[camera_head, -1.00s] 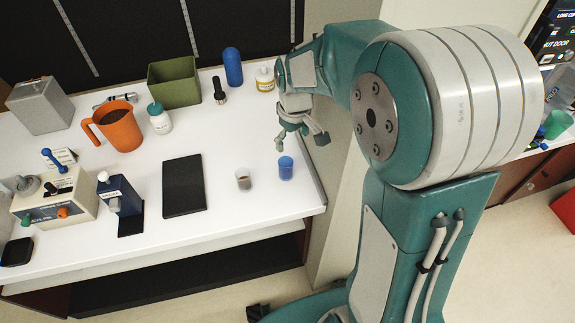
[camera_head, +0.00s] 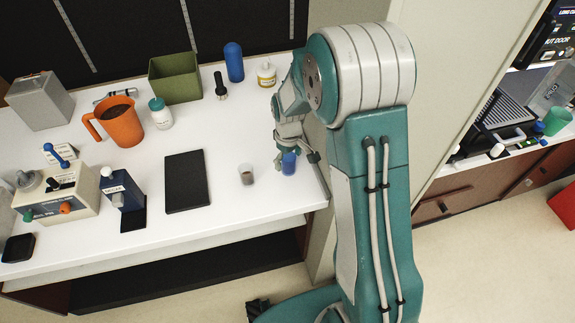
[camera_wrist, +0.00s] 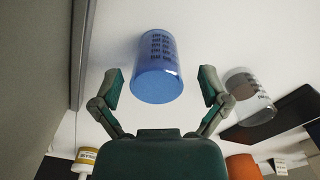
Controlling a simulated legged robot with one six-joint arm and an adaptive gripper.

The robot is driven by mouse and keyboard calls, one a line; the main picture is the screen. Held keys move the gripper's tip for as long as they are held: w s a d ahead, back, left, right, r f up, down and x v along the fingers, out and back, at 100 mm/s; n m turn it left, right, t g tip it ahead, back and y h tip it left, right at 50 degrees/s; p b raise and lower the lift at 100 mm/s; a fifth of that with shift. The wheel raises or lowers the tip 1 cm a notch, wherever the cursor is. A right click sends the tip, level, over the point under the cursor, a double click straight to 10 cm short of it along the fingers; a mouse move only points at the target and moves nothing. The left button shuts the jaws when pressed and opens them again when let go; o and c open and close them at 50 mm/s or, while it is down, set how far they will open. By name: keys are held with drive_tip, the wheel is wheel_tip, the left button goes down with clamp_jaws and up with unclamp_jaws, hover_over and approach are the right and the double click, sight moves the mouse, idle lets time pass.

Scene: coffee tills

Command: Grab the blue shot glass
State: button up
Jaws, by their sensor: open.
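The blue shot glass (camera_head: 289,164) stands on the white counter near its right edge. In the wrist view the blue shot glass (camera_wrist: 158,68) sits centrally between my two fingers, with visible gaps on both sides. My gripper (camera_head: 287,158) is at the glass in the head view, and its fingers partly cover it. In the wrist view my gripper (camera_wrist: 160,88) is open, with a finger on each side of the glass and nothing held.
A clear shot glass with brown contents (camera_head: 247,175) stands close to the left; it also shows in the wrist view (camera_wrist: 247,97). A black flat pad (camera_head: 186,181) lies farther left. A yellow-labelled bottle (camera_head: 266,75) and a green bin (camera_head: 176,77) stand behind. The counter edge is close at right.

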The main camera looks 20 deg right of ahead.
wheel_tip(320, 180, down, 3)
drive_tip(key=shift+r, duration=0.2)
drive_tip(key=shift+d+f, duration=0.15)
drive_tip(key=shift+d, duration=0.05)
drive_tip(key=shift+a, duration=0.1)
drive_tip(key=c, duration=1.2)
drive_tip(key=shift+c, duration=0.2)
